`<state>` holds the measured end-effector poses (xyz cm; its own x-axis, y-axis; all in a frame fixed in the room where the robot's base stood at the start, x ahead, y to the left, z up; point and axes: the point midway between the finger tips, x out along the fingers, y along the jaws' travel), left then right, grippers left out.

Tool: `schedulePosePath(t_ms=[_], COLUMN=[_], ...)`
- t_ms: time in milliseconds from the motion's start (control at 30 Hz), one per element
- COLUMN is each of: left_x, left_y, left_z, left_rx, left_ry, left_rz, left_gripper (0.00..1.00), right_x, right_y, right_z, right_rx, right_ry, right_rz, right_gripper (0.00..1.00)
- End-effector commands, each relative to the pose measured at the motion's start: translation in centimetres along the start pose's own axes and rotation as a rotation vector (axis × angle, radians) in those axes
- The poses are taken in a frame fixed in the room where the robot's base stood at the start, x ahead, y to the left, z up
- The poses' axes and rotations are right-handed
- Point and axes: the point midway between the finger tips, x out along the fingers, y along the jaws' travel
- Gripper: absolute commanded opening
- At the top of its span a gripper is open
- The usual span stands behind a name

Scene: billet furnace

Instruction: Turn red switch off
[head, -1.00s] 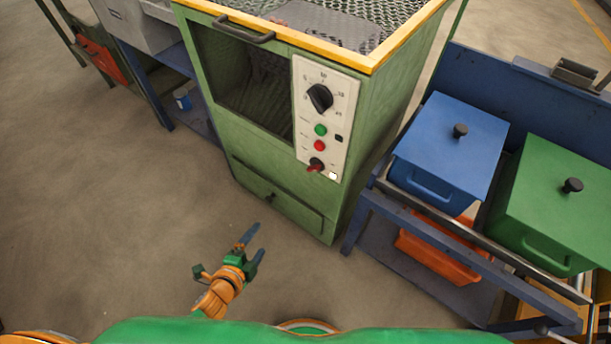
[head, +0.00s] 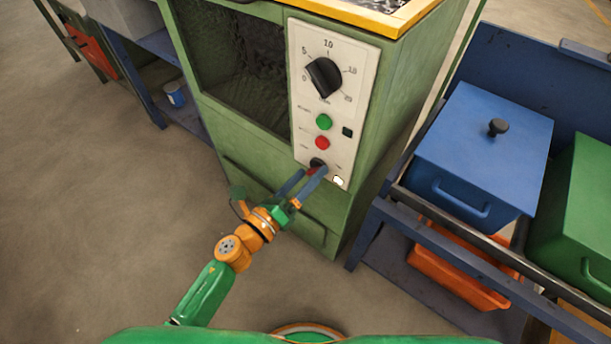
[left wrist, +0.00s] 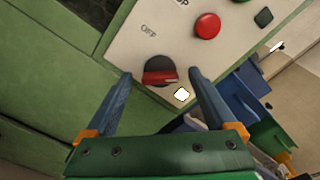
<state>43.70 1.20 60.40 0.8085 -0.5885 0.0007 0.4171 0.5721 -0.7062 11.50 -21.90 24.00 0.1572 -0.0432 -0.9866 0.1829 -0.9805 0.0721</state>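The red switch (left wrist: 160,77) is a red lever on a dark round base, low on the white control panel (left wrist: 135,38) of the green furnace. "OFF" is printed up and left of it in the left wrist view. In the head view the switch (head: 318,163) is partly hidden by my left gripper (head: 304,176). That gripper also shows in the left wrist view (left wrist: 160,85), open, with one blue finger on each side of the switch. I cannot tell if a finger touches it. My right gripper is not in view.
Above the switch are a red button (head: 322,142), a green button (head: 324,122) and a black dial (head: 323,78). A blue bin (head: 482,150) and a green bin (head: 575,205) stand on a rack at the right. The floor at left is clear.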

Motion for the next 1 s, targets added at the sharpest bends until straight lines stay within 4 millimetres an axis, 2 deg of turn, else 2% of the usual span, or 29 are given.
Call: schedulePosePath(t_ms=[33, 300, 667, 1000], left_x=[-0.01, -0.04, -0.04, -0.03], left_y=[0.02, 0.03, 0.04, 0.09], left_z=[0.0, -0.01, 0.03, 0.07], left_rx=[0.0, -0.001, -0.076, -0.355], left_ry=[0.0, 0.0, 0.0, 0.0], left_rz=[0.0, 0.001, 0.001, 0.001], left_gripper=[0.77, 0.04, 0.04, 0.04], right_x=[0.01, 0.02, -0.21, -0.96], right_y=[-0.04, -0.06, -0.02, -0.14], right_z=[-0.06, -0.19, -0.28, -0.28], right_rx=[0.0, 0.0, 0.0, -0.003], right_ry=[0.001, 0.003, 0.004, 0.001], right_rz=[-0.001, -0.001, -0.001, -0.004], right_gripper=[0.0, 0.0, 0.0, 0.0])
